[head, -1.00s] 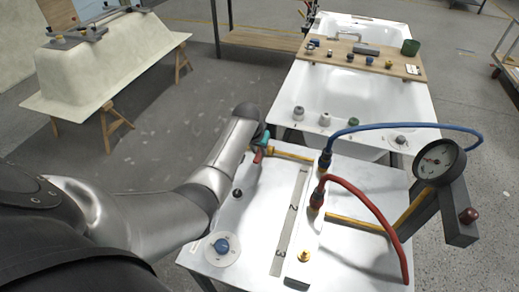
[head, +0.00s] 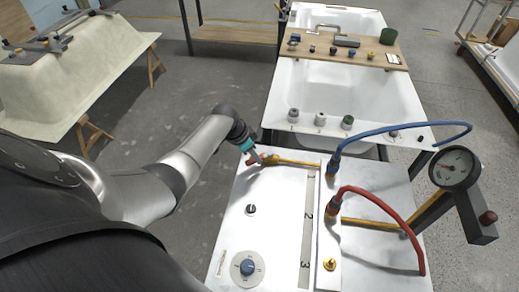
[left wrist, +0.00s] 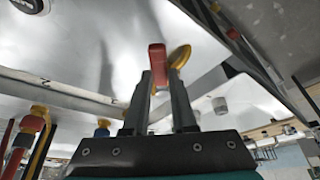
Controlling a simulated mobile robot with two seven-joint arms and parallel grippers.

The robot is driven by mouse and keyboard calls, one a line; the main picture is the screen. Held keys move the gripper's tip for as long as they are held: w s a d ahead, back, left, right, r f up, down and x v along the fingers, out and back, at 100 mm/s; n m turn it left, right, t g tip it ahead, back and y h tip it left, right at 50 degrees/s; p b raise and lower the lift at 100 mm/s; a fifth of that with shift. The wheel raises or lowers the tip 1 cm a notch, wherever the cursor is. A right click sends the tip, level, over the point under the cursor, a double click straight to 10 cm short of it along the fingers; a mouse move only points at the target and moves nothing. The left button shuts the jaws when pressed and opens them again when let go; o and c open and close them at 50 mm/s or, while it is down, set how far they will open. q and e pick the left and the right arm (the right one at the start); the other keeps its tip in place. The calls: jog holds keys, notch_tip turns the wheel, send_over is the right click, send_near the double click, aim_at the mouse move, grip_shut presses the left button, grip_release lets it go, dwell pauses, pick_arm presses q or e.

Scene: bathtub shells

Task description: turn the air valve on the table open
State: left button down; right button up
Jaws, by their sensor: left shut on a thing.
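The air valve has a small red handle (head: 254,160) at the left end of a yellow pipe (head: 295,163) on the white table (head: 270,210). In the left wrist view the red handle (left wrist: 157,62) stands between my finger tips, with the yellow pipe part (left wrist: 180,56) just behind it. My left gripper (head: 250,155) reaches in from the left and is shut on the red handle; its fingers (left wrist: 158,85) also show in the left wrist view. The valve body is partly hidden behind the gripper in the head view. My right gripper is not in view.
A red hose (head: 385,200) and a blue hose (head: 400,135) arch over the table's right part. A pressure gauge (head: 455,168) stands at the right edge. A dial with a blue knob (head: 248,267) is near the front. White bathtubs (head: 340,90) stand behind.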

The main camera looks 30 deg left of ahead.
pick_arm(q)
jog(key=m+b, duration=0.1)
jog(key=a+m+b, duration=0.1)
jog(key=b, duration=0.1)
jog(key=w+m+h+b, duration=0.1)
jog(key=b, duration=0.1)
jog(key=shift+a+f+g, duration=0.25)
jog(key=shift+a+g, duration=0.05)
jog(key=shift+g, duration=0.1)
jog(key=m+b, duration=0.2)
jog(key=b, duration=0.1)
jog(key=w+a+m+g+b, duration=0.1)
jog(key=m+b, duration=0.1)
jog(key=b, duration=0.1)
jog(key=shift+w+h, duration=0.2)
jog(key=shift+h, duration=0.2)
jog(key=shift+w+r+m+b, duration=0.2)
jog(key=shift+m+b, duration=0.4)
jog(key=shift+b, duration=0.6)
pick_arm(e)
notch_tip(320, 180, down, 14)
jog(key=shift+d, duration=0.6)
pick_arm(q)
jog(key=c, duration=0.7)
grip_release()
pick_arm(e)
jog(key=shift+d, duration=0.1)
pick_arm(q)
jog(key=shift+a+r, duration=0.1)
jog(key=shift+r, duration=0.05)
